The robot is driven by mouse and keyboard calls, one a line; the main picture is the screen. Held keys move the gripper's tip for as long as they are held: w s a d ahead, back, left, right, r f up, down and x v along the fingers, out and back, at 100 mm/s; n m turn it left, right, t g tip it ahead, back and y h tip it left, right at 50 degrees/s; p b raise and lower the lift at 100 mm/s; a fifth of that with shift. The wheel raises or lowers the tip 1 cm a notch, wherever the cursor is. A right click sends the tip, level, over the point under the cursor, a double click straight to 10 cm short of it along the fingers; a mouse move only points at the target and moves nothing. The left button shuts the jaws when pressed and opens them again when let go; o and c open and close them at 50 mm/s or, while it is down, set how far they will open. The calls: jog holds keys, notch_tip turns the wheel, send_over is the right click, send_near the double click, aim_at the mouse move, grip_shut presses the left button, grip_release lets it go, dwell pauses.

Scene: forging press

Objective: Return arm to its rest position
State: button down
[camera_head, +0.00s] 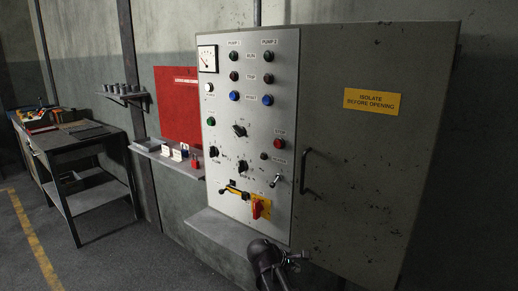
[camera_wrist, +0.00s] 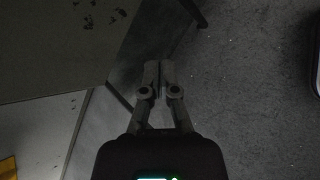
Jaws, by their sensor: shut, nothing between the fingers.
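My gripper (camera_head: 297,256) is at the bottom of the head view, in front of the lower part of the grey control cabinet (camera_head: 375,130). Dark links of my arm show beside it. In the wrist view my gripper (camera_wrist: 160,70) has its two fingers together, with nothing visible between them. Behind the fingers are a grey panel edge and the dark floor (camera_wrist: 245,90). Most of my arm is outside the head view.
The cabinet has a control panel with a red and yellow switch (camera_head: 261,207), and a door handle (camera_head: 306,172). A grey ledge (camera_head: 222,232) juts out below the panel. A workbench (camera_head: 92,190) stands far left. A small shelf (camera_head: 166,160) holds padlocks. Floor at left is clear.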

jog(key=s+d+f+m+g+y, duration=0.2)
jog(key=s+d+f+m+y, duration=0.15)
jog(key=s+m, duration=0.4)
jog(key=s+d+f+m+g+y, duration=0.2)
jog(key=s+m+y, duration=0.35)
jog(key=m, duration=0.25)
notch_tip(320, 180, up, 14)
jog(key=h+p, duration=0.1)
jog(key=p, duration=1.3)
jog(key=shift+a, duration=0.15)
jog(key=shift+s+f+m, duration=0.2)
jog(key=shift+m, duration=0.05)
